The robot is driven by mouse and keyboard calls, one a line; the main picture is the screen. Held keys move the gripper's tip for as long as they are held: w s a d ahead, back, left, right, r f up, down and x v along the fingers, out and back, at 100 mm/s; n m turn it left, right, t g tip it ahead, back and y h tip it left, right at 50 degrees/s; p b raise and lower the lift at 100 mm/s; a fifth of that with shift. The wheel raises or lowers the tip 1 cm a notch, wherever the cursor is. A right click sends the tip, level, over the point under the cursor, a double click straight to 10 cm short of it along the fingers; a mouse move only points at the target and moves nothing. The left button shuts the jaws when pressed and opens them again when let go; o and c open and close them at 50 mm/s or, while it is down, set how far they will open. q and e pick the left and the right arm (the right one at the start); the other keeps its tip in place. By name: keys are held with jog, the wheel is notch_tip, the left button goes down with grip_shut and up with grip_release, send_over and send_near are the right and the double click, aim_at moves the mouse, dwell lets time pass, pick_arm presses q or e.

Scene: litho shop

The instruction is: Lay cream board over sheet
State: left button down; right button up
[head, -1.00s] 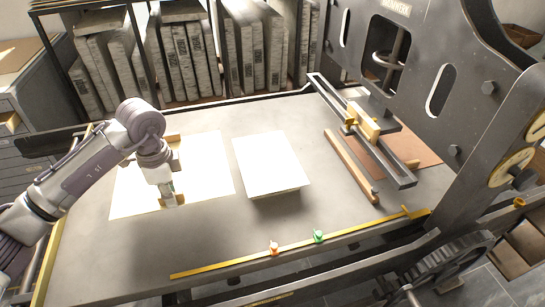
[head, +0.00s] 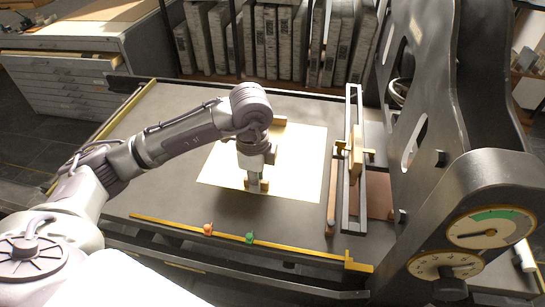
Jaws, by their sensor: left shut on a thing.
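The cream board (head: 302,152) lies flat in the middle of the grey press bed, close to the left side of the wooden bar. My left gripper (head: 258,181) points down over it and is shut on it at a tan wooden piece. Another tan piece shows behind the wrist. The white sheet and the block under it are out of sight, and the board covers the area where they lay. I cannot tell whether the board rests on the sheet or hangs just above it. My right gripper is not in view.
A wooden bar (head: 333,190) and a metal frame (head: 351,215) stand close to the board's right. An orange knob (head: 208,229) and a green knob (head: 250,238) sit on the yellow front rule. The press upright (head: 470,150) blocks the right.

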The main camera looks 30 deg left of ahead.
pick_arm(q)
jog(key=w+a+f, duration=0.1)
jog(key=a, duration=0.1)
jog(key=w+a+f, duration=0.1)
jog(key=a, duration=0.1)
jog(key=w+a+f+p, duration=0.1)
jog(key=w+f, duration=0.1)
jog(key=shift+a, duration=0.4)
jog(key=w+a+f, duration=0.2)
jog(key=w, duration=0.1)
jog(key=shift+a+f+p, duration=0.25)
jog(key=shift+a+p, duration=0.05)
jog(key=shift+a, duration=0.1)
jog(key=shift+w+a+f, duration=0.1)
jog(key=shift+a+f, duration=0.15)
jog(key=shift+f, duration=0.25)
notch_tip(320, 180, down, 3)
jog(key=shift+f+p, duration=0.1)
jog(key=shift+p, duration=0.35)
jog(key=shift+f, duration=0.15)
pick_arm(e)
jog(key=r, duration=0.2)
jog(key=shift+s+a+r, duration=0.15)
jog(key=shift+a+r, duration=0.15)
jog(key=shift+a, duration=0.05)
